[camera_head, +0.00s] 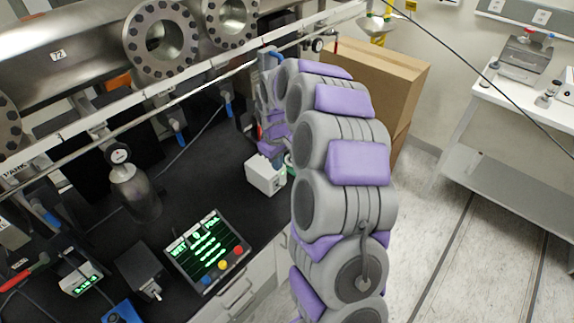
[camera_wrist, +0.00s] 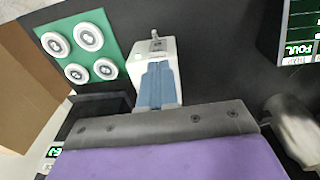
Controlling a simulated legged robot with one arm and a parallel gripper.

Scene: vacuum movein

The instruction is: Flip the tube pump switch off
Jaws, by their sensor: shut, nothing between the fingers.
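A white switch box (camera_wrist: 139,67) sits on the black bench in the wrist view, with a small metal toggle (camera_wrist: 155,36) sticking out at its far end. I cannot read a label that names it as the tube pump switch. My gripper (camera_wrist: 158,66) has its two blue fingers side by side and closed, with nothing between them. The fingers overlap the box in the picture, with their tips short of the toggle; contact cannot be told. The white box also shows in the head view (camera_head: 264,178), just below the end of my arm, its toggle not clear there.
A green plate with several white round pieces (camera_wrist: 90,37) lies beside the box. A control panel with green text (camera_head: 207,250), a black toggle box (camera_head: 143,270) and a metal cylinder (camera_head: 133,190) stand on the bench. A cardboard box (camera_head: 375,75) stands behind my arm.

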